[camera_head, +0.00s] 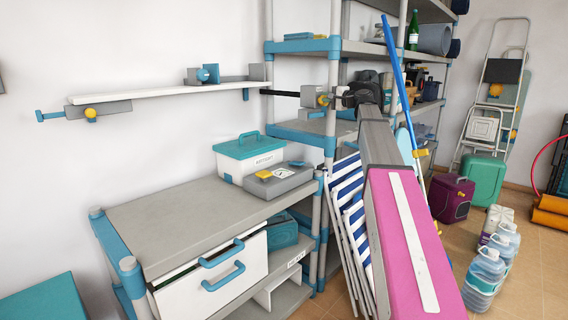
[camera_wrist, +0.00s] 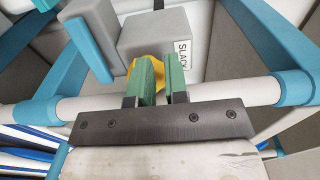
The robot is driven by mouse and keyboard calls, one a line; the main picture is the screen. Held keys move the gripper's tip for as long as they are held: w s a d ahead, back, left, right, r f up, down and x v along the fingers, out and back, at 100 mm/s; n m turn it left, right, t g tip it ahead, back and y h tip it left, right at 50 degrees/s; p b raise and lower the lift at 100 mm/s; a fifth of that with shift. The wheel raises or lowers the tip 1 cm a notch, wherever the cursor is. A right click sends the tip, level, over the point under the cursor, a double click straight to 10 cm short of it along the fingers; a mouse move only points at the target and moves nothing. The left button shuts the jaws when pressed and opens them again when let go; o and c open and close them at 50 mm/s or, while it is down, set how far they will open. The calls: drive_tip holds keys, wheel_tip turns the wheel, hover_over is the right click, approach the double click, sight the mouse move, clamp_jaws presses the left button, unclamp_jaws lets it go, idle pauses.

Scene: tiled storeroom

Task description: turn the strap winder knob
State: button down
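The strap winder is a grey box (camera_head: 309,96) on the shelf post, at the end of a black strap (camera_head: 284,93). Its yellow knob (camera_head: 323,99) faces my gripper (camera_head: 341,96), which is close in front of it. In the wrist view, the winder box (camera_wrist: 160,35) bears a label reading "SLACK". The yellow knob (camera_wrist: 160,74) shows there beyond the green fingertips of my gripper (camera_wrist: 162,78). The fingers are apart with a gap between them. The left finger hides part of the knob, and part shows in the gap. I cannot tell whether they touch.
White shelf posts with teal joints (camera_head: 329,144) stand around the winder. A teal bar (camera_wrist: 88,48) is left of it in the wrist view. A wall shelf (camera_head: 160,93) is at left. Folded striped chairs (camera_head: 346,205) lean below my arm. Water bottles (camera_head: 484,278) stand on the floor at right.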

drive_tip(key=v, duration=0.5)
drive_tip(key=shift+s+a+f, duration=0.15)
drive_tip(key=shift+s+a, duration=0.2)
drive_tip(key=shift+a, duration=0.05)
drive_tip(key=shift+f, duration=0.1)
